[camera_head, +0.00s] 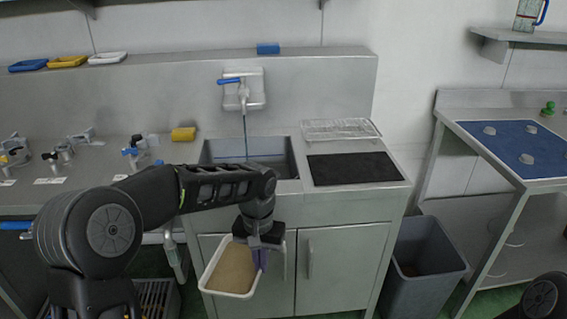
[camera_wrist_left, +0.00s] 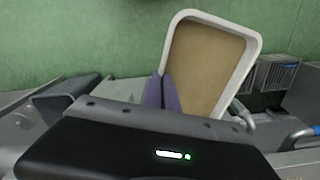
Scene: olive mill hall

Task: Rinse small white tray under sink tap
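My left gripper (camera_head: 260,258) is in front of the sink cabinet, below the counter's front edge, with its purple fingers shut on the rim of the small white tray (camera_head: 204,278). The tray hangs tilted, and its inside is covered with a brown layer. The tray (camera_wrist_left: 254,42) and the purple fingers (camera_wrist_left: 163,92) at its rim also show in the left wrist view. The sink (camera_head: 286,165) is behind and above my gripper. The tap (camera_head: 243,91) with a blue lever is on the wall panel, and a thin stream falls from it into the sink. My right gripper is not in view.
A wire rack (camera_head: 340,129) and a black mat (camera_head: 352,168) lie right of the sink. A yellow sponge (camera_head: 183,134) and metal fittings are on the left counter. A grey bin (camera_head: 425,265) stands right of the cabinet. A blue-topped table (camera_head: 515,145) is at the right.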

